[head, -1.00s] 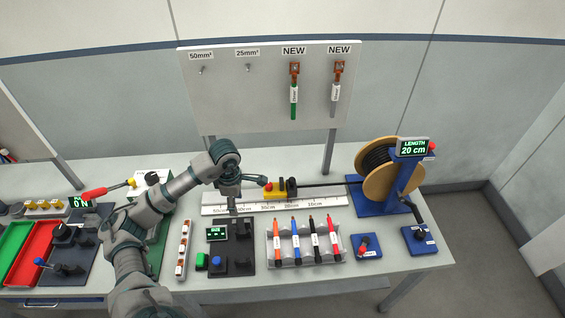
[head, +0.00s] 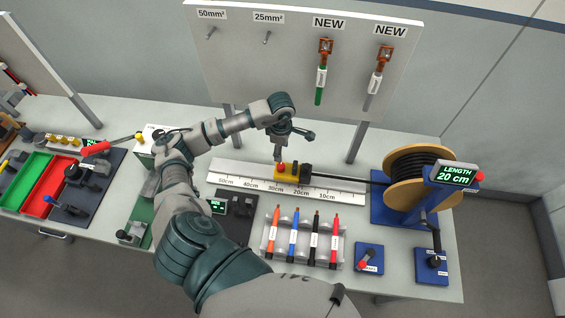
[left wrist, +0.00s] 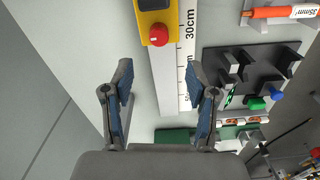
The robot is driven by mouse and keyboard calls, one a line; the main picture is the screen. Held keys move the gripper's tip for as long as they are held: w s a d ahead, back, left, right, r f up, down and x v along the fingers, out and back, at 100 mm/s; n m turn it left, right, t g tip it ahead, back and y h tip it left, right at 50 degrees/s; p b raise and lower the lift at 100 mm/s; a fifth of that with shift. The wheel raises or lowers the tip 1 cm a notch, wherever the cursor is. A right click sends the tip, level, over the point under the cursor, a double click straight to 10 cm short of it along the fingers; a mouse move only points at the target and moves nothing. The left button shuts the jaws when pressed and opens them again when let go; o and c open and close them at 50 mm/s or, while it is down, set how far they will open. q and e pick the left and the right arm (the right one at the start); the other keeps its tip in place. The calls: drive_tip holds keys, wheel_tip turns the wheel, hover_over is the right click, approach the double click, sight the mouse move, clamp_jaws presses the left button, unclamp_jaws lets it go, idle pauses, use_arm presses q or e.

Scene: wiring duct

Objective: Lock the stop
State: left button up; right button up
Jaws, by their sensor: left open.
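The stop is a yellow block (head: 288,178) on the white measuring rail (head: 345,190), near the 30cm mark. Its red knob (head: 281,167) stands on the left end of the block. In the left wrist view the yellow block (left wrist: 155,17) is at the top edge, cut off, with the red knob (left wrist: 158,36) facing me. My left gripper (head: 293,146) is above the knob in the head view. In the left wrist view its fingers (left wrist: 161,72) are spread with nothing between them, and the knob lies beyond the tips. My right gripper is not in view.
A black part (head: 305,171) adjoins the stop on the right, with a black cable running to the spool (head: 420,180). The display (head: 457,175) reads 20 cm. A marker rack (head: 303,240) and a dark fixture (head: 238,227) stand in front of the rail.

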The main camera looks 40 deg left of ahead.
sight(281, 165)
use_arm(q)
wheel_tip(281, 165, down, 10)
drive_tip(key=shift+w+f+p, duration=0.1)
drive_tip(key=shift+p, duration=0.6)
drive_tip(key=shift+d+f, duration=0.1)
drive_tip(key=shift+f, duration=0.15)
drive_tip(key=shift+a, duration=0.25)
clamp_jaws()
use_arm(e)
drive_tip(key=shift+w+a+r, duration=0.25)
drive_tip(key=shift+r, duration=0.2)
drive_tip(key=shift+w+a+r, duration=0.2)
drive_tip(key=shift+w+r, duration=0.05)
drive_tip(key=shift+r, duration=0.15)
